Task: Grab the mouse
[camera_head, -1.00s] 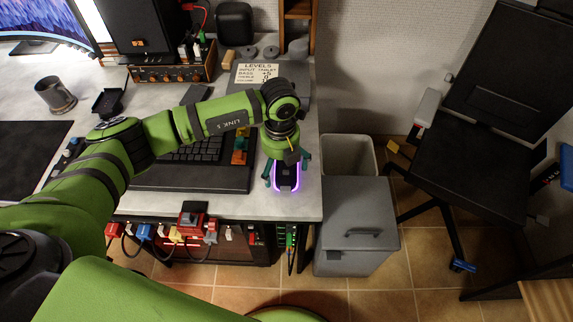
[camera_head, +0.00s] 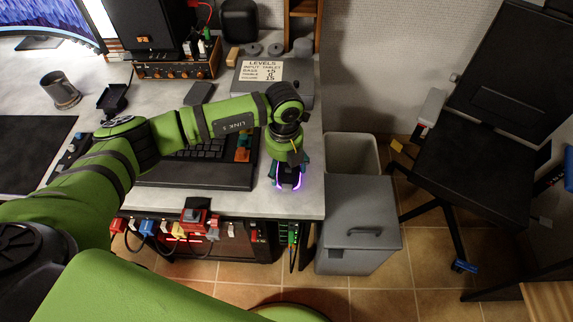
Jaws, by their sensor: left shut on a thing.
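The mouse (camera_head: 288,180) is dark with a glowing purple rim and sits at the front right corner of the desk, to the right of the keyboard. My left gripper (camera_head: 288,176) points down over it, with its teal fingers shut on the mouse's sides. The gripper hides the mouse's upper part. I cannot tell whether the mouse is lifted off the desk. My right gripper is not in view.
The keyboard (camera_head: 210,174) lies left of the mouse, partly under my arm. A grey bin (camera_head: 358,225) stands right of the desk (camera_head: 265,208). A black chair (camera_head: 470,165) is further right. A mug (camera_head: 60,92) and speaker (camera_head: 150,28) are on the desk.

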